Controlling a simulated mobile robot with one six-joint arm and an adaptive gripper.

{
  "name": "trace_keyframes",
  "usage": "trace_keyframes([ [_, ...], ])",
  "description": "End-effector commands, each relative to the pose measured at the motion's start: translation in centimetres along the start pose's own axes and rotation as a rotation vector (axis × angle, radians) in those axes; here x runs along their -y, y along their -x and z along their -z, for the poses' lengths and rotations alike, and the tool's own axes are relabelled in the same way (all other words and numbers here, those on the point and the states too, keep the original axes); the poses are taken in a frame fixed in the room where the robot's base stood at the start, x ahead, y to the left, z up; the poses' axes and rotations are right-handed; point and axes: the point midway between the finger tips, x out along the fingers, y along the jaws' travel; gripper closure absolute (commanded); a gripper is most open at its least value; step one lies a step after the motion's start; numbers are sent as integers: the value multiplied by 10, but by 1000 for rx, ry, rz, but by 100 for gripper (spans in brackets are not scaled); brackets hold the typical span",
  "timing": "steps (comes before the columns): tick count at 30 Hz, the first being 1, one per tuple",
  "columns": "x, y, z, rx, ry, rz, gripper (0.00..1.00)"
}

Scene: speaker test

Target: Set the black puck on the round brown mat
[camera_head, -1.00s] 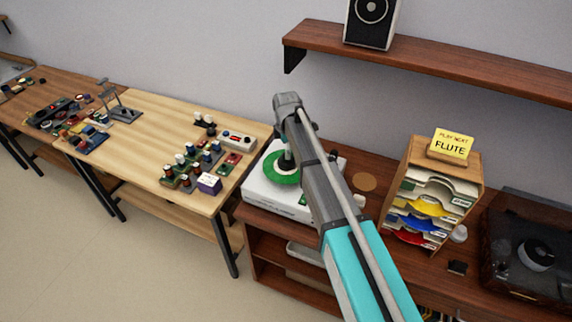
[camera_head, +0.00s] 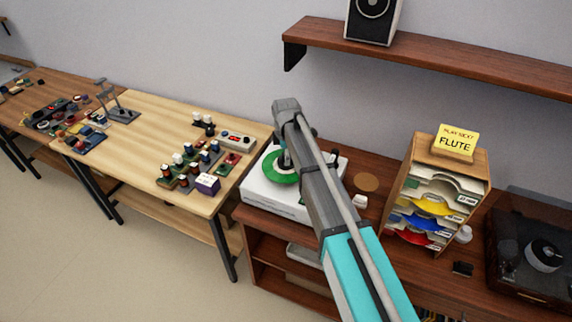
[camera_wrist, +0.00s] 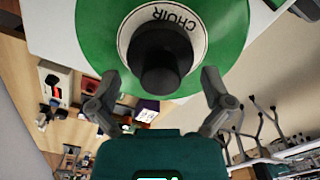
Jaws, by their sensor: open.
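The black puck (camera_wrist: 160,62) stands at the middle of a green record (camera_wrist: 95,45) with a white CHOIR label, in the wrist view. My gripper (camera_wrist: 161,84) is open, one finger on each side of the puck, with visible gaps. In the head view the green record (camera_head: 268,168) lies on a white player (camera_head: 262,193), and my arm hides most of the gripper and puck. The round brown mat (camera_head: 367,182) lies bare on the wooden cabinet top, just right of my arm.
A wooden record rack (camera_head: 470,165) with a yellow FLUTE sign (camera_head: 456,141) stands right of the mat. A dark turntable (camera_head: 515,262) is at the far right. A shelf (camera_head: 450,62) with a speaker hangs above. A bench (camera_head: 150,130) at left holds several small devices.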

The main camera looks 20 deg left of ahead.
Motion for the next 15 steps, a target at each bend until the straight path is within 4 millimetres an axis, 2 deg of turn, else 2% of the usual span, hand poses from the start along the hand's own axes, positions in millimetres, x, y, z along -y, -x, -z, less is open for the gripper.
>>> trace_keyframes([
  [1, 0, -8, 0, 0, 0, 0, 0],
  [6, 0, -17, 0, 0, 0, 0, 0],
  [15, 0, -19, 0, 0, 0, 0, 0],
])
